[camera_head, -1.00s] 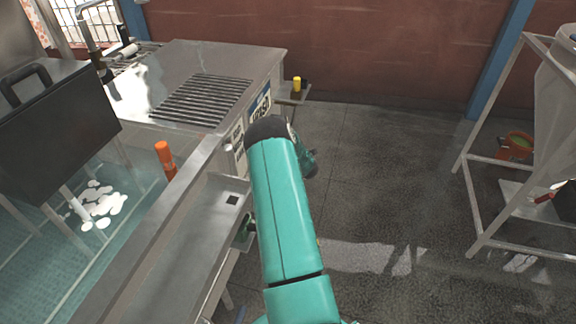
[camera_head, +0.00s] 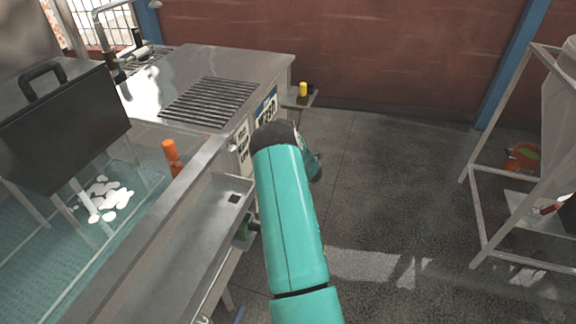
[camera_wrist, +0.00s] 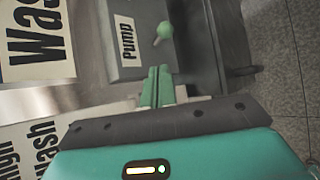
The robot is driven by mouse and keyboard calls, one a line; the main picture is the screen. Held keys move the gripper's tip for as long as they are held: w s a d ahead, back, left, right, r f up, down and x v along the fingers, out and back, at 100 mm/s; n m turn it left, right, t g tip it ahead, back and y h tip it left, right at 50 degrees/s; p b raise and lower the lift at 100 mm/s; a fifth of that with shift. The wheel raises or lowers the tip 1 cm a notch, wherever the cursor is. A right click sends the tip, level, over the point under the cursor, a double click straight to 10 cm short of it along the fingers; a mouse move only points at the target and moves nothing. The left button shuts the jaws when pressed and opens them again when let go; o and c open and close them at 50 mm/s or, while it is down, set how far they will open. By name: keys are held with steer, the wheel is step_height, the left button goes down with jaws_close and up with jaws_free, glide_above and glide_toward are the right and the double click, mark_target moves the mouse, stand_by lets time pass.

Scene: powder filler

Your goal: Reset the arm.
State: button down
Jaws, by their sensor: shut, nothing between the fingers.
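My arm shows in the head view as a teal link with a dark joint cap, reaching forward over the floor beside the steel bench (camera_head: 150,240). In the wrist view my gripper (camera_wrist: 158,72) has its two green fingers together with nothing between them. Beyond the fingertips is a grey box with a "Pump" label (camera_wrist: 127,40) and a green-knobbed lever (camera_wrist: 164,30). The fingertips appear just below the lever, apart from its knob. The gripper cannot be made out clearly in the head view, where my arm hides it.
A steel counter with a slotted grille (camera_head: 208,101) stands ahead left. A black case (camera_head: 65,130) and an orange cylinder (camera_head: 172,158) are at the left. A metal frame (camera_head: 476,215) stands right, with an orange bucket (camera_head: 522,157). Floor between is open.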

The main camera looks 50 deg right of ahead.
steer(key=shift+s, duration=0.1)
steer(key=w+a+r+m+h, duration=0.1)
steer(key=w+a+r+m, duration=0.2)
steer(key=r, duration=0.6)
steer(key=w+a+r+m+h, duration=0.15)
steer(key=a+r+m, duration=0.3)
steer(key=r, duration=0.55)
steer(key=s+a+r+m+g+y, duration=0.25)
steer(key=a+r+m, duration=0.25)
steer(key=a+r, duration=0.9)
steer(key=s+a+r+m+y, duration=0.1)
steer(key=s+a+r+m, duration=0.15)
steer(key=s+a, duration=0.55)
steer(key=s+a+r+m+y, duration=0.15)
steer(key=s+a+r, duration=0.25)
steer(key=a, duration=0.8)
steer(key=s+a+f+m+g+y, duration=0.1)
steer(key=s+a+m+y, duration=0.1)
steer(key=s+a, duration=1)
steer(key=s+m, duration=0.1)
steer(key=s, duration=0.2)
steer(key=shift+g, duration=0.35)
